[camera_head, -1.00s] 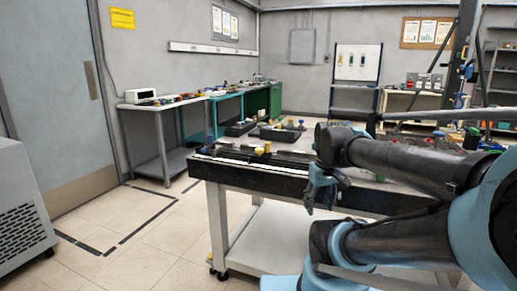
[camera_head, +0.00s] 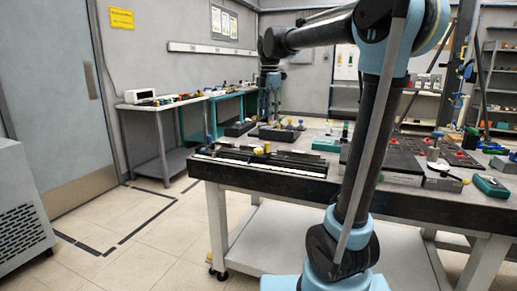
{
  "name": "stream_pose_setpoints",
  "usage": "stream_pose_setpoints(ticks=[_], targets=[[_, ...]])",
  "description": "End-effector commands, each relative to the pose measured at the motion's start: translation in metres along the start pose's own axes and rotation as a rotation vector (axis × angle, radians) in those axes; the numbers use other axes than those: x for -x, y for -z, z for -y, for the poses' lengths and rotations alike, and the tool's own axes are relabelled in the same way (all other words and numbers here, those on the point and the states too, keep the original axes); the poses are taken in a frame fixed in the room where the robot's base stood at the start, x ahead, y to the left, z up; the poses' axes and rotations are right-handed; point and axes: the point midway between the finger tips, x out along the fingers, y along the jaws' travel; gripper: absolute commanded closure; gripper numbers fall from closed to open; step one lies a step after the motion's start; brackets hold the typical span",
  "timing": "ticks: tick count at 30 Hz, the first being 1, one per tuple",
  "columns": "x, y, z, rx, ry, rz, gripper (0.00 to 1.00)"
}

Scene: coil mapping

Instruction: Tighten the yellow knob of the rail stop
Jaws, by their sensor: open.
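Two small yellow parts show near the left end of the dark rail fixture on the workbench. One yellow knob (camera_head: 267,147) stands upright on the rail (camera_head: 262,163); a paler yellow piece (camera_head: 257,151) sits just left of it. They are too small to tell which one belongs to the rail stop or how tight it is. My gripper (camera_head: 269,112) points down above the back left of the bench, above and behind the yellow knob and apart from it. It is open, and I see nothing between its fingers.
Dark trays (camera_head: 276,134) with small parts lie behind the rail, close below my gripper. A teal box (camera_head: 326,144) and a black plate (camera_head: 390,160) lie to the right. A side table (camera_head: 150,105) stands by the left wall. The floor (camera_head: 150,230) left of the bench is clear.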

Motion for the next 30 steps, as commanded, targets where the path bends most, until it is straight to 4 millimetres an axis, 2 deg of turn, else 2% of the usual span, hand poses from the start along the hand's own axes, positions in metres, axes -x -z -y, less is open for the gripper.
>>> stream_pose_setpoints(ticks=[1, 6, 13, 17, 30], targets=[[0.005, 0.004, -0.015, 0.066, 0.005, -0.002, 0.50], [0.015, 0.013, -0.044, 0.240, 0.019, -0.007, 0.50], [0.012, 0.017, -0.054, 0.307, 0.023, -0.009, 0.50], [-0.004, 0.017, -0.053, 0.306, 0.023, -0.009, 0.50], [-0.081, 0.017, -0.051, 0.304, 0.023, -0.009, 0.50]])
